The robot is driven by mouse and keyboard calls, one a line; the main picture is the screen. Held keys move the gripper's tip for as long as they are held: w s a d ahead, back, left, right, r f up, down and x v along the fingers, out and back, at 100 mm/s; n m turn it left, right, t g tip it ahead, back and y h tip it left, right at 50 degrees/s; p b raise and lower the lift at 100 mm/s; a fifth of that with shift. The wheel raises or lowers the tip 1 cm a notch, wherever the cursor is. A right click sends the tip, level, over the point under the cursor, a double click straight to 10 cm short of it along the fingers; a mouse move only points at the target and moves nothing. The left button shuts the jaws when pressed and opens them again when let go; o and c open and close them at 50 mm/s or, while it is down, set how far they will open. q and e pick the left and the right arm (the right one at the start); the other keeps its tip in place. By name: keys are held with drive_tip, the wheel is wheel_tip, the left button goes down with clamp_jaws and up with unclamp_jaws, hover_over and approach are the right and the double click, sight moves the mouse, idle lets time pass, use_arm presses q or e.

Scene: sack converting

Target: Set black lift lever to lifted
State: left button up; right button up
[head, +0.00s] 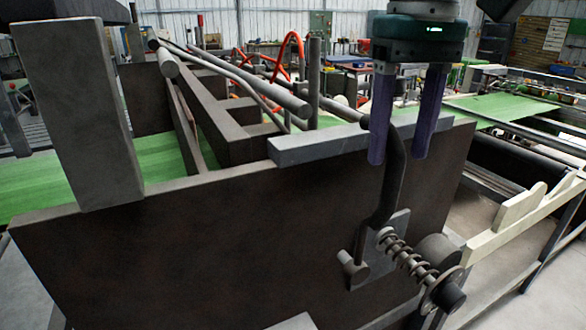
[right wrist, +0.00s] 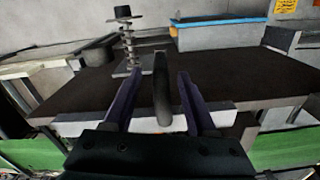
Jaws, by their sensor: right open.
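The black lift lever (head: 386,198) stands upright on the right part of the dark machine panel, rising from a pivot plate with a coil spring (head: 405,256). Its bent upper end lies between the two purple fingers of my right gripper (head: 398,160), which points down from above. The gripper is open, with a finger on either side of the lever. In the right wrist view the lever (right wrist: 162,88) stands between the spread fingers (right wrist: 158,112), with gaps on both sides. My left gripper is not in view.
The dark panel (head: 220,250) fills the foreground, with a grey bar (head: 318,145) along its top edge. A grey upright block (head: 75,110) stands at the left. Green sheet (head: 500,107) runs behind the panel. A cream rail (head: 510,225) lies at the right.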

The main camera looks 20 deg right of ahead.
sight(391, 192)
wheel_tip(391, 192, down, 6)
drive_tip(key=shift+p, duration=0.7)
drive_tip(key=shift+f, duration=0.7)
drive_tip(key=c, duration=0.9)
clamp_jaws()
